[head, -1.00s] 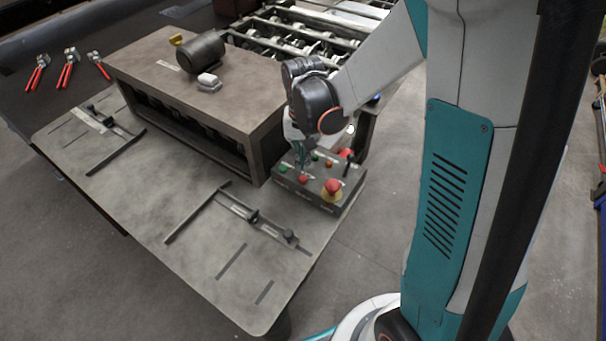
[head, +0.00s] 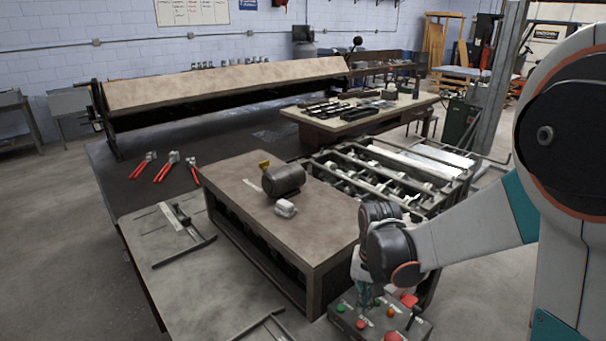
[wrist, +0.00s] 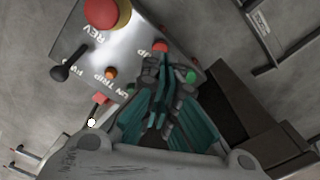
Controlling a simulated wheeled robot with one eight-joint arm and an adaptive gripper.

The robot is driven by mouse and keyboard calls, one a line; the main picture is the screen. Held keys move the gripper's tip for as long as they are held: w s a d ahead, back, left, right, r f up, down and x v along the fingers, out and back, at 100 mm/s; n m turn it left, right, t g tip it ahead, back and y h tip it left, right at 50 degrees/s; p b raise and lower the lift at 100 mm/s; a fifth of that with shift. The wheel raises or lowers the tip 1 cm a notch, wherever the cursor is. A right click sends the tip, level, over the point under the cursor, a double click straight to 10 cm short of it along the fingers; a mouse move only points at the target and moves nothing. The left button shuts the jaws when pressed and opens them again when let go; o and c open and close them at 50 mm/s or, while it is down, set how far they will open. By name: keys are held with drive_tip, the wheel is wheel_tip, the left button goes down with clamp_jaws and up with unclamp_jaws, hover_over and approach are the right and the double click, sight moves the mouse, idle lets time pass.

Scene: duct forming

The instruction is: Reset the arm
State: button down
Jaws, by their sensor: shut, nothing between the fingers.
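My gripper (wrist: 158,88) is shut and empty in the wrist view, with its teal fingers together over the control box (wrist: 130,50). Its fingertips are beside the red button (wrist: 160,47) and the green button (wrist: 191,77); I cannot tell whether they touch. In the head view my gripper (head: 366,298) hangs down just above the control box (head: 345,318), at the front corner of the machine. The wrist hides part of the box there. A large red knob on a yellow base (wrist: 103,14) sits at the box's other end.
The forming machine (head: 290,215) carries a motor (head: 284,179) on its top. The roller bed (head: 395,175) lies behind my wrist. Red-handled pliers (head: 168,165) lie on the dark surface at left. A table of tools (head: 355,120) stands at the back.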

drive_tip(key=s+r+n+t+b, duration=0.2)
drive_tip(key=s+r+t+b, duration=0.1)
drive_tip(key=s, duration=0.4)
drive_tip(key=s+r+n+t+b, duration=0.2)
drive_tip(key=s+r+t+b, duration=0.1)
drive_tip(key=s+b, duration=0.3)
drive_tip(key=shift+s+r+n+t, duration=0.3)
drive_tip(key=shift+s+r+t, duration=0.15)
drive_tip(key=shift+s, duration=0.5)
